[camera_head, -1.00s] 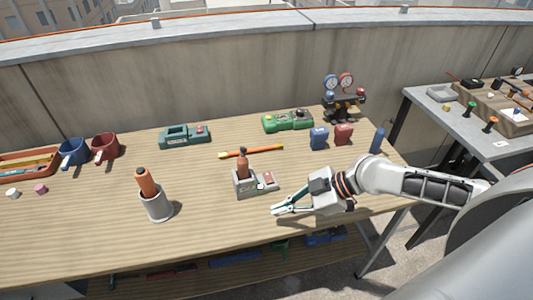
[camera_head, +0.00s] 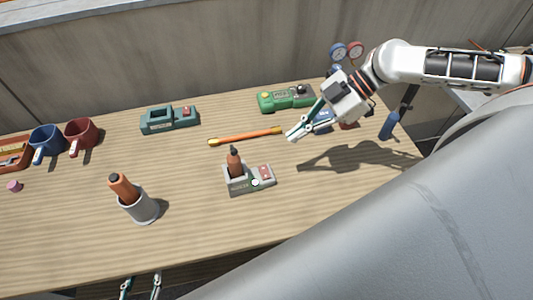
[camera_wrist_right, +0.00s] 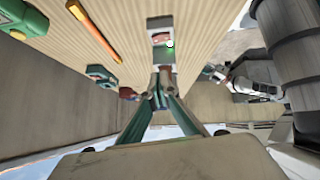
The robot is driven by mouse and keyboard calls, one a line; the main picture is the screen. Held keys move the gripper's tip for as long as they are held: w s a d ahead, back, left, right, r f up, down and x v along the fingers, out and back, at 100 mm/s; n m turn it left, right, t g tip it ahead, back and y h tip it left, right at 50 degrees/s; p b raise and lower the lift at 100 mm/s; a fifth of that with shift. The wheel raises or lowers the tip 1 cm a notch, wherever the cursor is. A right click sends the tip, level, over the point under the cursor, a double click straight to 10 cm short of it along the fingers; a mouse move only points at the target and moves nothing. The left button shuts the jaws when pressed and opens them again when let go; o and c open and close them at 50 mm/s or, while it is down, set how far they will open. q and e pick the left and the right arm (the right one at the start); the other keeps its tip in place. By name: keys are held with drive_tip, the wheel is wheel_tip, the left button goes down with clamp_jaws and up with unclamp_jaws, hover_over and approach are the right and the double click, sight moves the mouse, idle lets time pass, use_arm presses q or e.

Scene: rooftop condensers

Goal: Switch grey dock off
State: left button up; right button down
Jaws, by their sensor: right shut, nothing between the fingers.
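The grey dock (camera_head: 238,188) sits mid-table with an orange-brown, dark-tipped tool (camera_head: 235,163) upright in it. Its right part has a red switch (camera_head: 265,172) and a small round light, pale in the head view.
A teal dock (camera_head: 170,121) and a green device (camera_head: 286,98) stand behind. An orange-yellow bar (camera_head: 245,137) lies between. A grey cup (camera_head: 143,209) with an orange tool stands front left; blue (camera_head: 46,141) and red mugs (camera_head: 82,135) are at left. Front table is clear.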

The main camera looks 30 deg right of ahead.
drive_tip(key=shift+s, duration=0.1)
drive_tip(key=shift+a, duration=0.1)
hover_over(268, 169)
drive_tip(key=f, duration=0.6)
drive_tip(key=shift+s+d+f, duration=0.1)
drive_tip(key=shift+s+d, duration=0.15)
drive_tip(key=shift+d, duration=0.05)
drive_tip(key=f, duration=0.3)
drive_tip(key=shift+w+a+f, duration=0.25)
drive_tip(key=shift+w, duration=0.05)
drive_tip(key=shift+w+f, duration=0.1)
drive_tip(key=shift+f, duration=0.55)
